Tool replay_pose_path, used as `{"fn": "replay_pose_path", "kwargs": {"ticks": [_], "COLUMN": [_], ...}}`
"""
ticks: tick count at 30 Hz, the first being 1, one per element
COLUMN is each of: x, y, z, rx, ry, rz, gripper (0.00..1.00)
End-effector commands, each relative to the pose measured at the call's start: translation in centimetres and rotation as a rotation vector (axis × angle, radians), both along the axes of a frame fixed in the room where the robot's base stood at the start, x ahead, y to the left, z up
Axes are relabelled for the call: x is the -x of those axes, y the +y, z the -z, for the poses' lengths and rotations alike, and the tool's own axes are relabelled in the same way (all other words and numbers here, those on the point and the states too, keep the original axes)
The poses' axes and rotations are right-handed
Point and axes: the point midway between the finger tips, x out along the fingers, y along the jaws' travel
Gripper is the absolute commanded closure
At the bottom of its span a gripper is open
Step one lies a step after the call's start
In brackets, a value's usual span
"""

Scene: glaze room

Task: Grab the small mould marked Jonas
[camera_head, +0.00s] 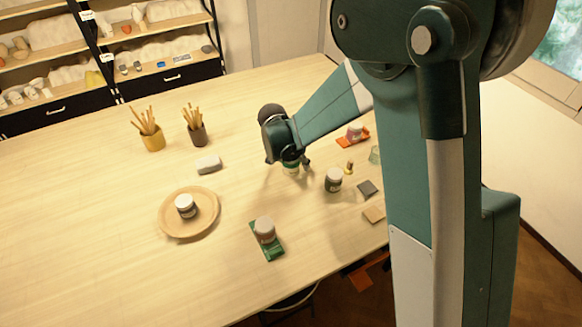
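Several small round pots with pale or brownish tops stand on the table, and any names on them are too small to read, so I cannot tell which thing is the mould marked Jonas. One pot (186,206) stands on a round wooden plate (166,225). Another pot (265,230) stands on a green mat (273,253). A dark-labelled pot (333,181) stands on bare wood. One more pot (355,131) is on an orange mat (361,141). My gripper (293,165) points down at a green and white thing (291,168), partly hidden by it; whether the fingers hold it is unclear.
Right of my gripper are a small yellow-brown piece (349,168), a dark tile (368,188), a beige tile (374,214) and a clear glass (374,155). A whitish block (208,165) and two brush pots (153,141) (198,136) stand left. The table's left front is clear.

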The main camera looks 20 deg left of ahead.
Motion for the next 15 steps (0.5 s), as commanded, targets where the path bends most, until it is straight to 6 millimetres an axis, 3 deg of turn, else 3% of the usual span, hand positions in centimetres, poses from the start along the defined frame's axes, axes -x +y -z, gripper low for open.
{"fn": "replay_pose_path", "kwargs": {"ticks": [1,8,15], "x": [0.00,0.00,0.00], "y": [0.00,0.00,-0.01], "z": [0.00,-0.01,-0.04], "rx": [0.000,0.000,0.000], "ry": [0.000,0.000,0.000], "rz": [0.000,0.000,0.000], "gripper": [0.46,0.76,0.77]}}
